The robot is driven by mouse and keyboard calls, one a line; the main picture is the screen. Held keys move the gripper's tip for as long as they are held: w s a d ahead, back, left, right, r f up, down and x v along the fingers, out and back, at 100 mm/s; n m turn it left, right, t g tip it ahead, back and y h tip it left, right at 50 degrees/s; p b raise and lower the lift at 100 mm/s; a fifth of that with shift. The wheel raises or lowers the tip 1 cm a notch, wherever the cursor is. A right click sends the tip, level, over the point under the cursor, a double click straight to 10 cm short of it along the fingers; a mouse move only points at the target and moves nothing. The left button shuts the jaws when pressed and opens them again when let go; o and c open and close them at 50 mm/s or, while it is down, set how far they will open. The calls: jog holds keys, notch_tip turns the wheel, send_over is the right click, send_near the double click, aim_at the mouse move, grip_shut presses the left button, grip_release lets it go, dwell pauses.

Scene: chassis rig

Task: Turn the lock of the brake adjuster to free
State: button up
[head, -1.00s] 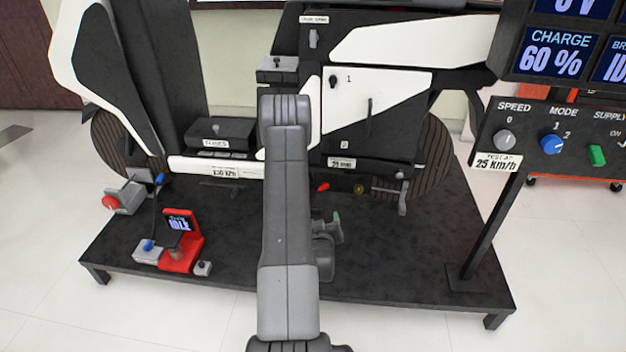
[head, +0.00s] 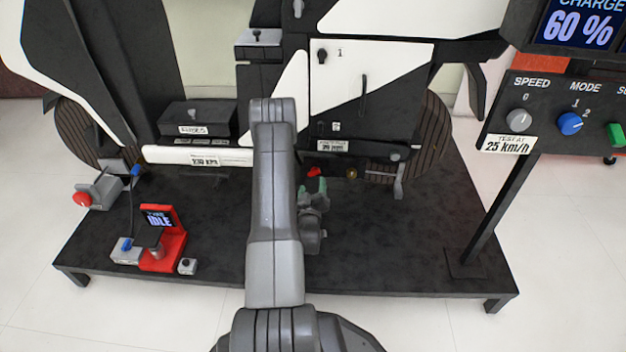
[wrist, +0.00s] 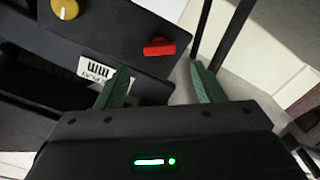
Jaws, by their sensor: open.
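A small red lever (head: 317,171) sticks out low on the front of the black bike body, left of a brass knob (head: 351,173). I take the red lever for the lock; no lettering beside it can be read. In the wrist view the red lever (wrist: 160,47) lies crosswise beyond the fingertips, and the knob shows yellow (wrist: 65,9) at upper left. My gripper (wrist: 160,70) is open, its green fingers on either side of the line to the lever and apart from it. In the head view my gripper (head: 314,192) is just below the lever, partly hidden by my arm.
A white label (head: 333,146) is above the lever. A rod with a grey crank (head: 397,178) is to the right. The black platform (head: 400,250) is clear in front. A red stand with an IDLE screen (head: 164,240) is at left, and a control panel (head: 560,125) at right.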

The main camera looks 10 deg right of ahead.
aim_at(314, 174)
jog(key=b+x, duration=0.1)
jog(key=x, duration=0.5)
jog(key=shift+s, duration=0.1)
jog(key=c, duration=1)
jog(key=shift+m, duration=0.4)
jog(key=shift+d+m, duration=0.1)
jog(key=shift+m, duration=2.7)
jog(key=o, duration=1)
